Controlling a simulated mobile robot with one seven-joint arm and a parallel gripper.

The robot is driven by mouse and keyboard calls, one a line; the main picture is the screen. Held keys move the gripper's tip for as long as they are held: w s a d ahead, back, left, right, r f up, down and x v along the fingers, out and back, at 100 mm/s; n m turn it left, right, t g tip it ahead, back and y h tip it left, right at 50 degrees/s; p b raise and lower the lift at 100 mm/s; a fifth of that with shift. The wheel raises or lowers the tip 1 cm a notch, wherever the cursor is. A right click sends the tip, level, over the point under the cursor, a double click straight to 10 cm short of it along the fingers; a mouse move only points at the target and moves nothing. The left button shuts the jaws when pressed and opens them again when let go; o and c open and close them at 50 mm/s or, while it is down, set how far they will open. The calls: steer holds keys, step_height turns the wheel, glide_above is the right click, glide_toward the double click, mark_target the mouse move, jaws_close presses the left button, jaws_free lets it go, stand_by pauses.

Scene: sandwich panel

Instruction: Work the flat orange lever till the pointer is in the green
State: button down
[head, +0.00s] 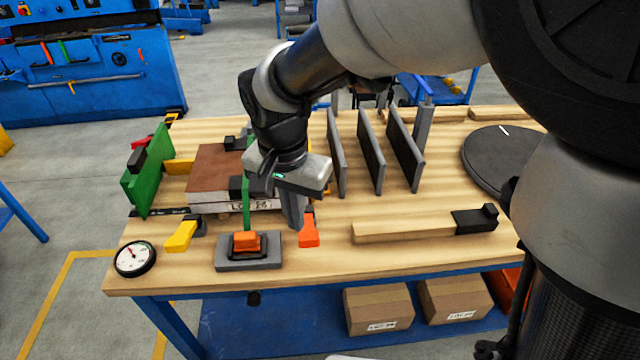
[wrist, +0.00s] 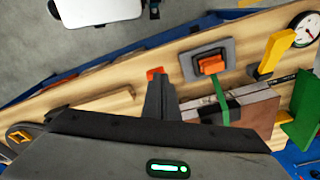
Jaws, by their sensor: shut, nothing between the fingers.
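The flat orange lever (head: 309,232) lies near the front edge of the bench, to the right of a grey base carrying an orange block (head: 247,241). My gripper (head: 297,222) points down with its fingers shut and empty, right beside the lever's back end. In the wrist view the shut fingertips (wrist: 158,84) hide much of the lever, and only its orange end (wrist: 155,73) shows; I cannot tell if they touch. The round gauge (head: 135,258) stands at the front left corner with a red pointer toward its upper left; its green zone is too small to make out.
A flat yellow lever (head: 181,236) lies left of the grey base. Behind are a brown-topped panel stack (head: 216,168), a green upright plate (head: 147,175) and grey upright dividers (head: 404,150). A wooden bar (head: 400,230) lies to the right. Bare bench lies between lever and bar.

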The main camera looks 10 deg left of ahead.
step_height(320, 180, up, 7)
steer(key=shift+s+p, duration=0.35)
steer(key=shift+f, duration=0.1)
stand_by(0.3)
